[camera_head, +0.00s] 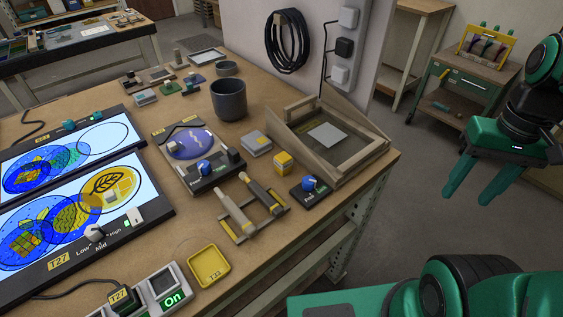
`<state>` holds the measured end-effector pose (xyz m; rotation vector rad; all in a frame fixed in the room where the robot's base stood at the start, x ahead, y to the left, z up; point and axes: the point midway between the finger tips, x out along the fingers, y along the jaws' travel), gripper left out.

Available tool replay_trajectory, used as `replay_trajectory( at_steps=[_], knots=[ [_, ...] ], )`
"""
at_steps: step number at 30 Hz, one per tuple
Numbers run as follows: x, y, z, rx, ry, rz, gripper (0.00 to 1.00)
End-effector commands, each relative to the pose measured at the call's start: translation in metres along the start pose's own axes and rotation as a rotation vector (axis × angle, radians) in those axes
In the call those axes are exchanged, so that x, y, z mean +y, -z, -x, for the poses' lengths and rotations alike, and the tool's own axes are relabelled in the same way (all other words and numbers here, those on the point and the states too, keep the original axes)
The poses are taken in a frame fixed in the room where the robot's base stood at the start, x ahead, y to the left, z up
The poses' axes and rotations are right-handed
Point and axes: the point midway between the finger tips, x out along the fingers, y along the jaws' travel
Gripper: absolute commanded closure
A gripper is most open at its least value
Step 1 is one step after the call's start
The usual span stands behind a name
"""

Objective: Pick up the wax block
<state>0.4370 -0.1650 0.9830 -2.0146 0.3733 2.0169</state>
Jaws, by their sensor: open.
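No label that I can read names the wax block. A small yellow block (283,162) stands on the wooden table near its right end, and its color fits wax. A flat grey block with a yellow mark (257,143) lies just left of it. I cannot tell for certain which is the wax block. My green gripper (477,188) is at the right, pointing down. Its two fingers are apart with nothing between them. It is well right of the table and of both blocks, over the floor side.
A wooden frame tray (375,150) stands right of the blocks. A blue-knobbed device (309,188), a rack with two handled tools (241,228) and a dark pot (229,98) are close by. A yellow dish (209,266) lies in front. Lit panels (30,270) fill the left.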

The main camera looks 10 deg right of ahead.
Motion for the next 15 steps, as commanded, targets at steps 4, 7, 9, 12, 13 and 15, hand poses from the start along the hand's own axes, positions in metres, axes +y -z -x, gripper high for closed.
replay_trajectory(
  at_steps=[4, 7, 9, 12, 13, 15],
  knots=[
    [-0.044, 0.038, 0.013, -0.003, -0.008, 0.407, 0.52],
    [-0.088, 0.062, 0.021, -0.003, -0.012, 0.748, 0.52],
    [-0.123, 0.075, 0.026, -0.003, -0.014, 0.99, 0.52],
    [-0.177, 0.085, 0.03, -0.005, -0.015, 1.335, 0.52],
    [-0.194, 0.087, 0.032, -0.005, -0.016, 1.437, 0.52],
    [-0.234, 0.087, 0.033, -0.006, -0.015, 1.673, 0.52]
  ],
)
